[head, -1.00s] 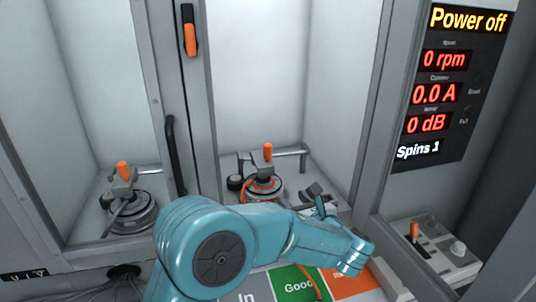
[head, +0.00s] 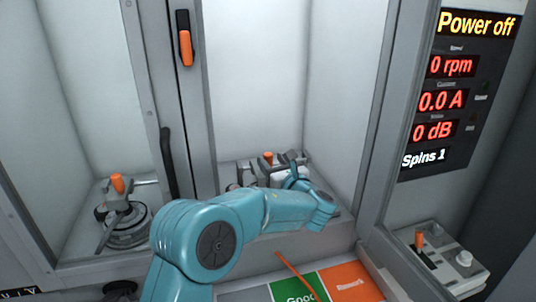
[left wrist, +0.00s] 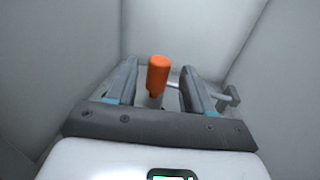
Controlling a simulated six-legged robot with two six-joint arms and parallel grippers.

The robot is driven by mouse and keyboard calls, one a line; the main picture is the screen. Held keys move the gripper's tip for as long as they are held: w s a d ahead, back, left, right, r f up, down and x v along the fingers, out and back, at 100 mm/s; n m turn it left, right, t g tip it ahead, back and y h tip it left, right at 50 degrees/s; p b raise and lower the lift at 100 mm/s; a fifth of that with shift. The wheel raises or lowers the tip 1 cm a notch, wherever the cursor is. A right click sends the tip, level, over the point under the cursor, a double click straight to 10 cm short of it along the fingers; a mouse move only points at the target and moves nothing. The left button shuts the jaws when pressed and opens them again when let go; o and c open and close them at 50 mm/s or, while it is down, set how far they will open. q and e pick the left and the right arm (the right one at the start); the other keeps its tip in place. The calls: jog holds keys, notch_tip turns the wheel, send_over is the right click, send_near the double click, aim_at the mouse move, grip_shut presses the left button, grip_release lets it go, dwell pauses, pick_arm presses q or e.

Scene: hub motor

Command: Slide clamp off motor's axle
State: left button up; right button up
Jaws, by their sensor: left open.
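The clamp's orange handle (head: 267,158) stands upright in the right bay of the test cabinet. It also shows in the left wrist view (left wrist: 159,73), between my open fingers. My left gripper (head: 281,168) reaches into the bay, its dark jaws on either side of the handle. No grip on it shows, and contact cannot be told. The motor and its axle under the clamp are hidden by my gripper and arm. My right gripper is not in view.
A similar orange-handled clamp (head: 118,184) on a round motor (head: 127,228) shows at left. A dark door handle (head: 168,163) and the frame stand between. The display (head: 455,90) reads "Power off", 0 rpm. A switch box (head: 440,262) sits right. An orange cable (head: 292,272) lies in front.

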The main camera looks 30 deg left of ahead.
aim_at(270, 159)
pick_arm(q)
jog(key=x, duration=0.3)
jog(key=shift+s+r, duration=0.1)
jog(key=shift+a, duration=0.1)
grip_shut()
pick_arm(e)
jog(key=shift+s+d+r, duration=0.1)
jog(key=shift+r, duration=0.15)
